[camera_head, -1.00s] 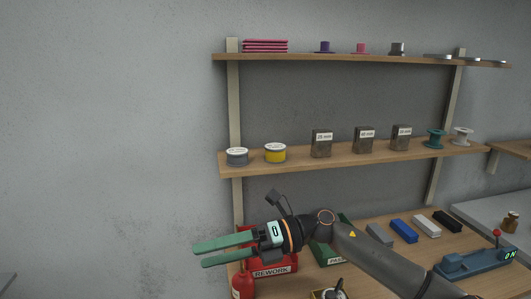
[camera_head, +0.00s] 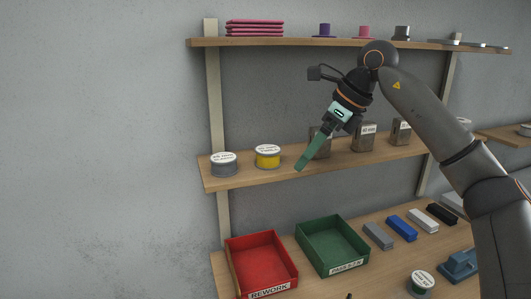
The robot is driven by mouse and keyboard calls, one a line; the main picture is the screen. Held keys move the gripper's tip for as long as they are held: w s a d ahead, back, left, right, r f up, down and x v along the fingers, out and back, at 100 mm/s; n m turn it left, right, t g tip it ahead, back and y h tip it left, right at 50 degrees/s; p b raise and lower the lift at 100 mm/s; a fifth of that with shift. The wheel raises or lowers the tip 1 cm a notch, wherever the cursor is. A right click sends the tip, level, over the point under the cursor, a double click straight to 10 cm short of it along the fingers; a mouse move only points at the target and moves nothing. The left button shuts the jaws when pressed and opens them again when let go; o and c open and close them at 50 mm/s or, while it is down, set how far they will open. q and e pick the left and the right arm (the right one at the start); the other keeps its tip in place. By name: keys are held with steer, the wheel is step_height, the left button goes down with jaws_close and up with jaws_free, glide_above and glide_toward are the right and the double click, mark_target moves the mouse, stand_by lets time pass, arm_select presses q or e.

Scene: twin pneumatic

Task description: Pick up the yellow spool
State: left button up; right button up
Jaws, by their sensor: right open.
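The yellow spool (camera_head: 268,160) has a white labelled top and stands upright on the middle shelf (camera_head: 238,183), right of a grey spool (camera_head: 225,168). My right gripper (camera_head: 301,165) points down and to the left, with its green fingers seen nearly edge-on. It is open and its fingertips are a little right of the yellow spool in the picture, apart from it and holding nothing. The fingers partly hide a dark labelled block. My left gripper is not in view.
Dark labelled blocks (camera_head: 363,140) stand on the shelf right of the gripper. Pink folded cloths (camera_head: 254,27) and small items lie on the top shelf (camera_head: 290,43). Below are a red REWORK tray (camera_head: 237,262) and a green PASS tray (camera_head: 305,240) on the bench.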

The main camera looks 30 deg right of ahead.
mark_target(270, 149)
steer(key=w+a, duration=0.2)
steer(key=w, duration=0.1)
steer(key=shift+w+r+p, duration=0.1)
steer(key=shift+w+p, duration=0.05)
steer(key=shift+p, duration=0.2)
steer(key=w+a, duration=0.1)
steer(key=w+a+p, duration=0.1)
steer(key=w+f, duration=0.1)
steer(key=w, duration=0.1)
steer(key=shift+w+a+p, duration=0.1)
steer(key=shift+a+p, duration=0.25)
steer(key=shift+a, duration=0.05)
steer(key=shift+w+f, duration=0.1)
steer(key=c, duration=1.4)
steer(key=shift+c, duration=0.2)
